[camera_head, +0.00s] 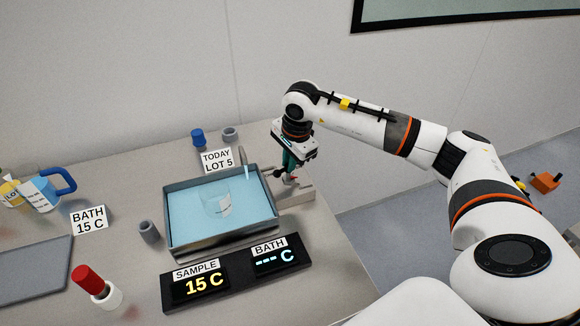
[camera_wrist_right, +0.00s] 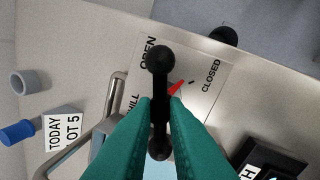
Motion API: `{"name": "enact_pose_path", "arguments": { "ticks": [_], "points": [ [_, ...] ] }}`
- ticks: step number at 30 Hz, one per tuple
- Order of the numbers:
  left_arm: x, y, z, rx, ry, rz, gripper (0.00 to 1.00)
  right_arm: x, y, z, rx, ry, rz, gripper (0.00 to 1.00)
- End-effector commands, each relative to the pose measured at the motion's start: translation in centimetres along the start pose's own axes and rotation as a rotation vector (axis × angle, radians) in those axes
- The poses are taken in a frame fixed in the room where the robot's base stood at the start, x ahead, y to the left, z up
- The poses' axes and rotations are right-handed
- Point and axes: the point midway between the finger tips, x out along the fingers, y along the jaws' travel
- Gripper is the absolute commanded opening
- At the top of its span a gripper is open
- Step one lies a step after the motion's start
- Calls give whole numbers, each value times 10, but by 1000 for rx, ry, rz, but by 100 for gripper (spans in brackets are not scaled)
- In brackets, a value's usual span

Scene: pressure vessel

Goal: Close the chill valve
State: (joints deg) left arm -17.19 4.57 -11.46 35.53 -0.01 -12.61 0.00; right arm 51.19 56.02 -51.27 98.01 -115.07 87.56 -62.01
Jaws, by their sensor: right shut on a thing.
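The chill valve stands at the right side of the bath. In the right wrist view its black handle (camera_wrist_right: 160,58) is a bar with ball ends, above a plate (camera_wrist_right: 205,72) marked OPEN and CLOSED. A red pointer (camera_wrist_right: 177,88) shows beside the handle, aimed between the two words. My right gripper (camera_wrist_right: 160,102) is shut on the handle's middle, with a green finger on each side. In the head view the right gripper (camera_head: 290,170) points down over the valve, mostly hiding it. My left gripper is not in view.
The blue-filled bath tray (camera_head: 180,243) holds a clear beaker (camera_head: 217,204). A display box (camera_head: 235,277) in front reads SAMPLE 15 C and BATH with dashes. A LOT 5 card (camera_head: 216,161) and a blue-capped item (camera_head: 197,137) stand behind. The table edge is just right of the valve.

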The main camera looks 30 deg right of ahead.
Motion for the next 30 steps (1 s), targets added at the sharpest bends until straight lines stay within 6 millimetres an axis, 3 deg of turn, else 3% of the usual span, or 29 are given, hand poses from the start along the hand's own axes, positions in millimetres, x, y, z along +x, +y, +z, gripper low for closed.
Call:
{"name": "enact_pose_path", "arguments": {
  "ticks": [13,30],
  "points": [
    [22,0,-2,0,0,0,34,0,1,-1,276,-56,4,0],
    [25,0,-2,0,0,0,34,-2,2,-1,340,-68,4,0]
  ]
}}
